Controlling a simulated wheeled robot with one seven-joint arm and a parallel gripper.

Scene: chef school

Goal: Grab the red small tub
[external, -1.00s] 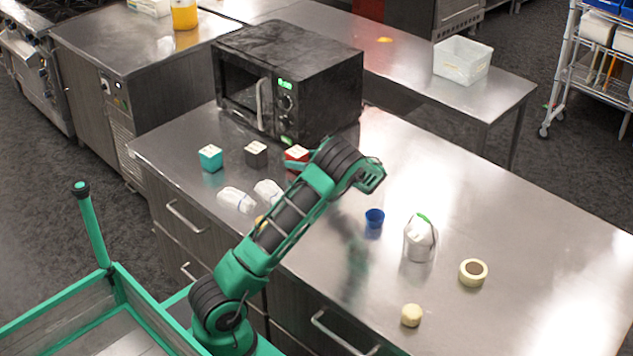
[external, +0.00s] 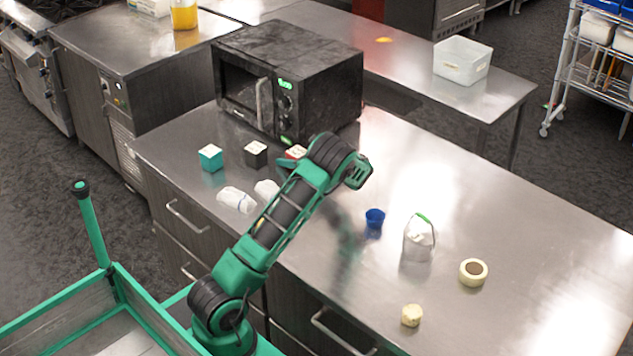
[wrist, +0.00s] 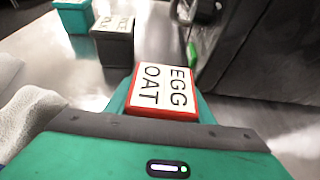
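The red small tub (wrist: 160,113) has a white lid lettered EGG OAT. In the wrist view it sits between the two green fingers of my gripper (wrist: 163,88), with one finger close along each side. The fingers look spread around it, and I cannot make out firm contact. In the external view the tub (external: 296,152) stands on the steel counter in front of the microwave, partly hidden by my arm and gripper (external: 287,163).
A dark tub (external: 256,154) and a teal tub (external: 211,158) stand left of it. White wrapped bundles (external: 236,200) lie nearer the counter's front edge. The black microwave (external: 288,85) is close behind. A blue cup (external: 374,222) and a clear container (external: 418,240) stand to the right.

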